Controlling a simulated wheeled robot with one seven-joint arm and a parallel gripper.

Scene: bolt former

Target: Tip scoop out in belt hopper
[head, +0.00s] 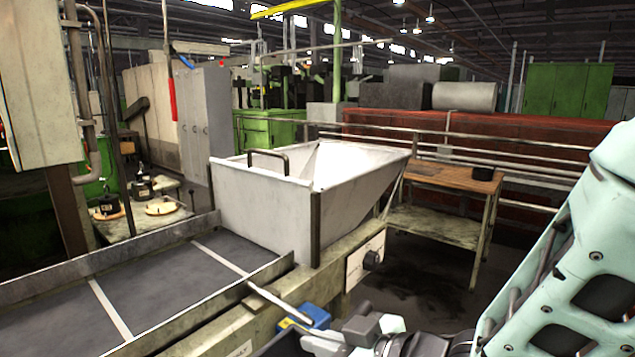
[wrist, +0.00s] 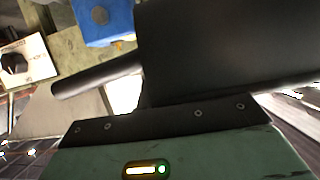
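The belt hopper (head: 262,205) is a pale grey-white, open-topped bin with a sloping right side. It stands at the end of the belt, in the middle of the head view. My gripper (head: 352,338) is low in the head view, in front of and below the hopper. It appears shut on the scoop, though its fingertips are largely hidden. The dark scoop (wrist: 235,45) fills the upper right of the wrist view, with a round black handle (wrist: 95,77) sticking out leftward. Only a dark edge shows beside my gripper in the head view. The scoop's contents are hidden.
The dark conveyor belt (head: 165,290) with pale cross bars lies left of the hopper. A blue box (head: 308,317) and a control panel with a black knob (head: 371,260) are on its near side. A wooden-topped table (head: 450,178) and railings stand behind, right.

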